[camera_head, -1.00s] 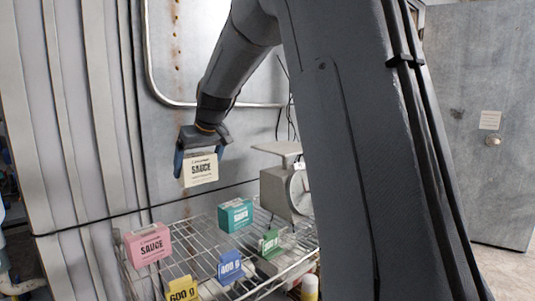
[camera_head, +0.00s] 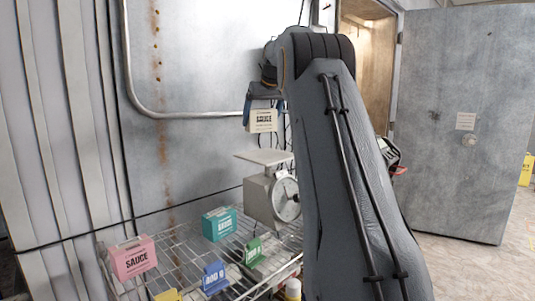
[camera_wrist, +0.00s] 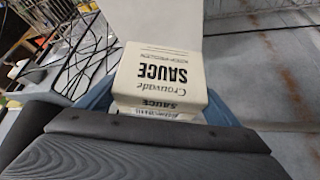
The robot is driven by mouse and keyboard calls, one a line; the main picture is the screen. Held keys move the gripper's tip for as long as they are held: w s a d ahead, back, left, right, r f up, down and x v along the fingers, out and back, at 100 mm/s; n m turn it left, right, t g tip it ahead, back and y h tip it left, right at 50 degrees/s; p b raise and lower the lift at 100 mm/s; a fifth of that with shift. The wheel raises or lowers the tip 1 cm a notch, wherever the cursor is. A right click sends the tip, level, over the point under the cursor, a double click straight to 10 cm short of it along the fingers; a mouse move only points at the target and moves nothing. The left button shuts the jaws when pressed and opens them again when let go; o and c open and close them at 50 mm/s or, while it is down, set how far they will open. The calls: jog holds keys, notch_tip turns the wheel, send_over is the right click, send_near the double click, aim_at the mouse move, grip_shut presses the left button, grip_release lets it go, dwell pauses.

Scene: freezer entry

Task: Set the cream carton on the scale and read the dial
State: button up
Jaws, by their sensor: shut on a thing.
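My gripper (camera_head: 264,104) is shut on the cream carton (camera_head: 263,121), which is lettered SAUCE. The carton hangs in the air above the scale (camera_head: 261,194), clear of its flat top plate (camera_head: 264,157). In the wrist view the carton (camera_wrist: 165,80) fills the space between the blue fingers, and a pale flat surface shows beyond it. The scale is a grey box with a round white dial (camera_head: 286,197) facing right. The dial is partly in view, but its reading is too small to tell. My arm hides what lies right of the scale.
A metal rail (camera_head: 190,114) runs along the wall behind. A grey door (camera_head: 460,130) stands open at right.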

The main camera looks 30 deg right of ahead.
jog(key=shift+s+d+r, duration=0.15)
jog(key=shift+d, duration=0.4)
jog(key=shift+s+d+r, duration=0.15)
jog(key=shift+d, duration=0.35)
jog(key=p, duration=0.3)
send_over(267, 154)
jog(key=f, duration=0.9)
jog(key=shift+s+a+f, duration=0.25)
jog(key=shift+s+f, duration=0.05)
jog(key=shift+f, duration=0.05)
jog(key=shift+f, duration=0.15)
jog(key=o, duration=1.1)
jog(key=shift+r, duration=0.2)
jog(key=b+v, duration=0.3)
jog(key=v, duration=0.9)
jog(key=shift+a+b, duration=0.1)
jog(key=shift+b, duration=0.2)
